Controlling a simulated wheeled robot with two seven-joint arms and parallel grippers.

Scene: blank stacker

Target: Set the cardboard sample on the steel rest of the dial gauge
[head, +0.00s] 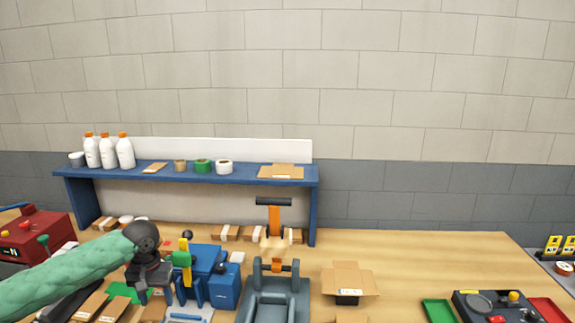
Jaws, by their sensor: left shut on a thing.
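My left gripper (152,294) reaches in from the left on its green-sleeved arm and points down over the front left of the bench. It is shut; a brown cardboard piece (152,313) shows just below its fingers, small and partly cut by the frame's lower edge. I take this to be the cardboard sample. To its right stands a blue device with a yellow-green upright (181,262). I cannot tell for sure which device is the dial gauge, and no steel rest can be made out clearly. My right gripper is not in view.
A grey press with an orange upright (274,238) stands right of the blue device. An open carton (348,281) is beside it. A red machine (34,234) is at far left, a blue shelf (240,179) behind. The wooden bench (440,257) is clear at back right.

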